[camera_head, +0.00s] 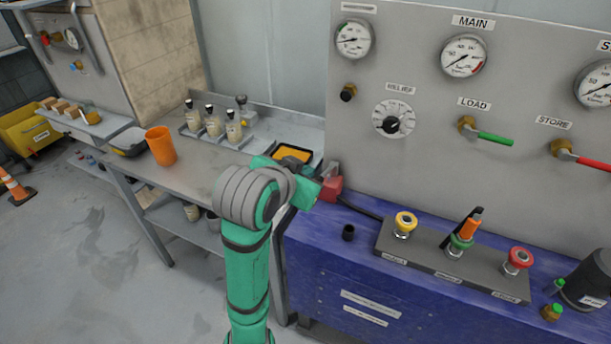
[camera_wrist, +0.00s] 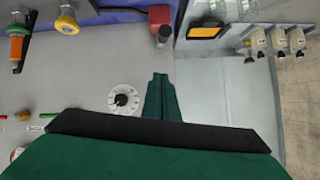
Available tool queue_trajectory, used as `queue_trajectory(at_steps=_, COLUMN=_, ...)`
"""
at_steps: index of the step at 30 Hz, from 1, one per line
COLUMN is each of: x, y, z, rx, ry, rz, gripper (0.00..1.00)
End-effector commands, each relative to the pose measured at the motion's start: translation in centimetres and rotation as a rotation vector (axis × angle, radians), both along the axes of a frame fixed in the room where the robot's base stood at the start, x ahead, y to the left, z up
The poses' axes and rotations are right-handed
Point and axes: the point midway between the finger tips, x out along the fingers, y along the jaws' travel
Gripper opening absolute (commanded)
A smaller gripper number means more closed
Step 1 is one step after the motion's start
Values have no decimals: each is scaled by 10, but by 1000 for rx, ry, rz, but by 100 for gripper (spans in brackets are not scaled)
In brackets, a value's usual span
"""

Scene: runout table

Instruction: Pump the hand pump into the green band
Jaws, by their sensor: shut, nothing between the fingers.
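The hand pump (camera_head: 331,184) is a small red body at the left end of the blue bench, with a black handle (camera_head: 358,206) running right; my arm partly covers it. The pump (camera_wrist: 163,35) also shows beyond my fingertips in the wrist view. My gripper (camera_wrist: 160,77) is shut and empty, with a visible gap between its tips and the pump in that picture. In the head view my teal arm hides the fingers. The small upper-left gauge (camera_head: 354,38) has a green mark; its needle points left. The MAIN gauge (camera_head: 464,55) shows a red mark.
The grey panel carries the RELIEF dial (camera_head: 393,119), a green LOAD lever (camera_head: 494,138) and a red STORE lever (camera_head: 592,163). A block of coloured knobs (camera_head: 440,268) stands on the blue bench. Bottles (camera_head: 212,121) and an orange cup (camera_head: 160,145) stand on the left table.

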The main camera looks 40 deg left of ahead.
Motion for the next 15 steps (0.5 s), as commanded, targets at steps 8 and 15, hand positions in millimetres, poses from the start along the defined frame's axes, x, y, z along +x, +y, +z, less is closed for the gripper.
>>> queue_trajectory(at_steps=8, x=42, y=12, z=-29, rx=-2, ry=3, rz=-1, gripper=0)
queue_trajectory(at_steps=15, x=60, y=22, z=-55, rx=-3, ry=2, rz=3, gripper=0)
